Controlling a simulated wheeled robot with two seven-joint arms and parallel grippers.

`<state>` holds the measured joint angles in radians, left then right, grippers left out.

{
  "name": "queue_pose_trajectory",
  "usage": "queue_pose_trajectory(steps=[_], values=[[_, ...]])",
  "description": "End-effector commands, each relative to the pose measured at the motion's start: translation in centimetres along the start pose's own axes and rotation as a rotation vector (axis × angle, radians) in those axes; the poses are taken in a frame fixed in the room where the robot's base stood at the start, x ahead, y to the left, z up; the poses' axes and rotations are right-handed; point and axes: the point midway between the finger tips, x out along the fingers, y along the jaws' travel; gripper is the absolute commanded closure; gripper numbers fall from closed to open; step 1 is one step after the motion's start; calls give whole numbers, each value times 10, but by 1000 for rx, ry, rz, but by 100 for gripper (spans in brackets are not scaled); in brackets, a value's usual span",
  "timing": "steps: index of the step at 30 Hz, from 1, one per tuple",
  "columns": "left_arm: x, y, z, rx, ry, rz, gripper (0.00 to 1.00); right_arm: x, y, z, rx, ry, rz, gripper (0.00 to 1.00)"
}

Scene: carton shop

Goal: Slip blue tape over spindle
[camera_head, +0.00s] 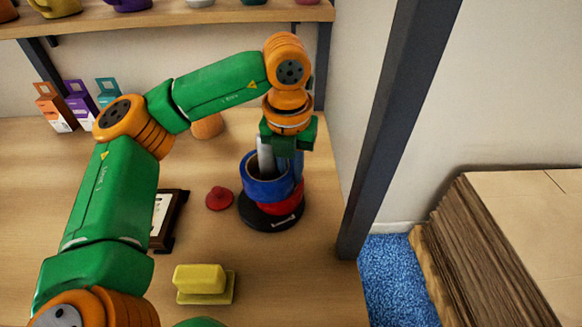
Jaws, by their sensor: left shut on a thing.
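The blue tape (262,190) is a thick ring at the right part of the table. My left gripper (283,166) reaches down from above and is shut on the ring's right wall. A pale grey upright piece (265,156) shows at the ring's opening; I cannot tell if it is the spindle's post or a gripper finger. Below the blue tape, a red ring (283,199) sits on the black round base (270,221) of the spindle. The blue tape is above the red one, slightly offset left; contact is unclear. My right gripper is not in view.
A red knob-like piece (219,197) lies left of the base. A dark frame (169,220), a yellow block on a tray (203,280) and several small cartons (81,104) are farther left. A dark post (395,120) stands right of the table.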

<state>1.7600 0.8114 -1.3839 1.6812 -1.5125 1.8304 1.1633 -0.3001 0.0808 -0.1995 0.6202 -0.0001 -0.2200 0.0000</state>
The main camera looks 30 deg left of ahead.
Motion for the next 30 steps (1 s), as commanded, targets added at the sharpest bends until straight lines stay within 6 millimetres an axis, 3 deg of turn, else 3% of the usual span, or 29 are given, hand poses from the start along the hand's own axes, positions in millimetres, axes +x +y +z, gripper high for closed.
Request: queue_pose_trajectory(steps=[4,5,6,8,9,30], values=[[-1,0,0,0,0,0,100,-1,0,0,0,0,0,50],[-1,0,0,0,0,0,76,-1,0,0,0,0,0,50],[-1,0,0,0,0,0,65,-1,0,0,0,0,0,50],[-1,0,0,0,0,0,49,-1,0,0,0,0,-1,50],[-1,0,0,0,-1,0,46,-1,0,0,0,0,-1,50],[-4,1,1,-2,-1,2,46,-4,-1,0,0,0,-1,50]])
